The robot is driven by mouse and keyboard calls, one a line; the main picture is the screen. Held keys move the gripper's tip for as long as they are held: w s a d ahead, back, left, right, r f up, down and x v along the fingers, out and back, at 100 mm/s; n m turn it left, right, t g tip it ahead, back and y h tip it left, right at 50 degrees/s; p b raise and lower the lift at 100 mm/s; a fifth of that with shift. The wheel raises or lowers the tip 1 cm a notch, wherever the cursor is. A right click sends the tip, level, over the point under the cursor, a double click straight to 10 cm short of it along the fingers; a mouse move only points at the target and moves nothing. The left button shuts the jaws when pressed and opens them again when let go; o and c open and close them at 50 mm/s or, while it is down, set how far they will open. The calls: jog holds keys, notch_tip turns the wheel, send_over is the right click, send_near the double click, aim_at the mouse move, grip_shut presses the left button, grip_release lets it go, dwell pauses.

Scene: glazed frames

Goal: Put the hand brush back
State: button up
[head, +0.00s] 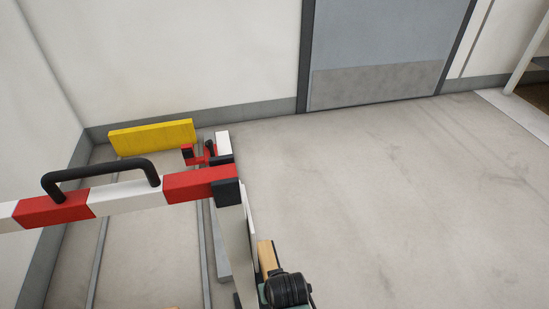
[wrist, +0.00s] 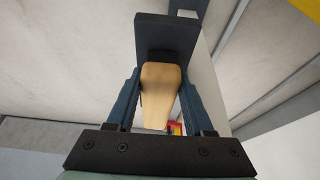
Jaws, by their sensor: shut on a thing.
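The hand brush's light wooden handle (wrist: 162,92) lies between the two dark blue fingers of my gripper (wrist: 161,76) in the wrist view. The gripper is shut on it. A dark block (wrist: 168,36) shows beyond the handle; I cannot tell whether it is the brush's head or a holder. In the head view a wooden piece, seemingly the same brush (head: 267,256), shows at the lower middle beside the white post (head: 234,230). My arm's dark end covers what lies below it. Whether the brush touches the post cannot be told.
A red and white barrier bar (head: 125,198) with a black handle (head: 100,168) extends left from the post. A yellow board (head: 152,138) stands behind it by the wall. Floor rails (head: 100,255) run at left. The floor (head: 400,200) at right is clear up to a grey door (head: 380,50).

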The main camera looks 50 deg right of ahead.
jog(key=shift+f, duration=0.15)
jog(key=o, duration=1.2)
jog(key=p+v, duration=0.7)
jog(key=v, duration=0.5)
jog(key=shift+p, duration=0.4)
jog(key=shift+a, duration=0.1)
